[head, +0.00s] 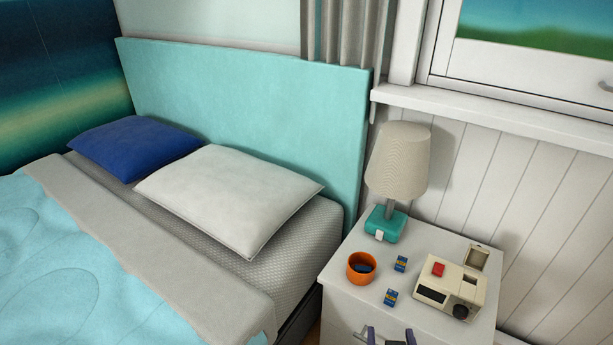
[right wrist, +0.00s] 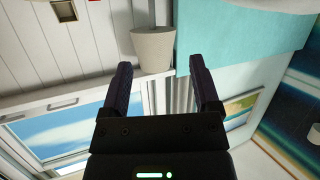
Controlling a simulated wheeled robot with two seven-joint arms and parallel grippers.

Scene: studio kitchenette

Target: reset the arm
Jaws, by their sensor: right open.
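My right gripper (head: 391,336) shows at the bottom edge of the head view, in front of the nightstand (head: 345,303). Only its fingertips are visible there. In the right wrist view its two dark fingers (right wrist: 161,65) stand apart with nothing between them. The wrist view is turned over, with the lampshade (right wrist: 153,45) and teal headboard (right wrist: 235,45) beyond the fingers. My left gripper is in neither view.
On the nightstand are a lamp (head: 397,165), an orange cup (head: 360,267) with something dark inside, two small blue-and-orange items (head: 391,297) and a cream device (head: 447,287) with an open lid. A bed with a white pillow (head: 230,195) is left.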

